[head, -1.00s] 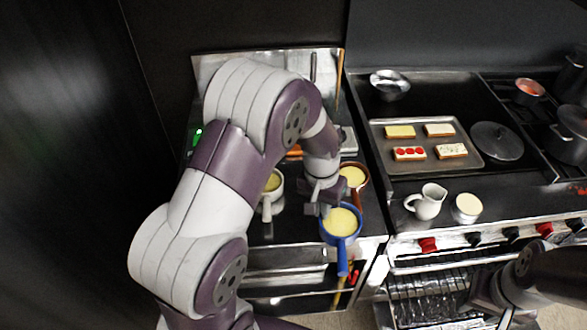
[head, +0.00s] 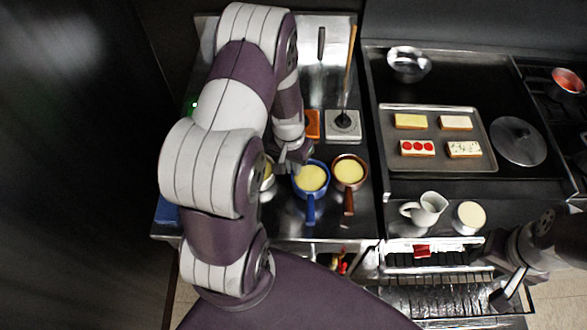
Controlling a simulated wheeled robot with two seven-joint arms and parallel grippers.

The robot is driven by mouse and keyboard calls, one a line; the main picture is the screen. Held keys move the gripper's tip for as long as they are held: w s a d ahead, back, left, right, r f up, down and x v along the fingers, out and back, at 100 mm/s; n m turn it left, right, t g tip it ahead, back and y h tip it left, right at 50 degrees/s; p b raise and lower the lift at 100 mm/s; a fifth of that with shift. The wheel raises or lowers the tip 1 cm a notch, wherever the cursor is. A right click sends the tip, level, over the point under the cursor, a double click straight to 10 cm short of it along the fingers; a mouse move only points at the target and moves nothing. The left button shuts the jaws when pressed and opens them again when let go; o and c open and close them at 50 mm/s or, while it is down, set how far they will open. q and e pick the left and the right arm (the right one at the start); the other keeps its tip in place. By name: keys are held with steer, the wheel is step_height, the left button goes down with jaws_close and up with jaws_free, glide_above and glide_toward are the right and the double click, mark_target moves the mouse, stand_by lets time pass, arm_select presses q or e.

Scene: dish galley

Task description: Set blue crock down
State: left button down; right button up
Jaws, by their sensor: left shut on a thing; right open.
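The blue crock (head: 311,180) holds a pale yellow filling, and its handle points toward me. My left gripper (head: 294,163) is shut on its rim at the far left side. The crock is upright, at or just above the dark counter (head: 290,222); I cannot tell whether its base touches. A brown crock (head: 349,173) with the same filling stands close on its right. A pale crock (head: 267,174) is on its left, mostly hidden behind my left arm. My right gripper (head: 508,292) is open and empty at the lower right, over the oven front.
A tray (head: 485,151) of topped slices lies on the stove, with a metal bowl (head: 408,65) behind it. A white jug (head: 425,210) and a filled cup (head: 469,217) stand near the stove's front edge. A grey scale-like block (head: 343,125) sits behind the crocks.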

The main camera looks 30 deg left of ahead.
arm_select(q)
steer(key=f, duration=0.2)
steer(key=shift+s+f+p, duration=0.35)
steer(key=shift+s+f, duration=0.1)
steer(key=shift+f, duration=0.35)
steer(key=c, duration=1.3)
jaws_free()
steer(key=shift+o, duration=0.2)
arm_select(e)
steer(key=shift+s+r, duration=0.4)
steer(key=shift+r, duration=0.1)
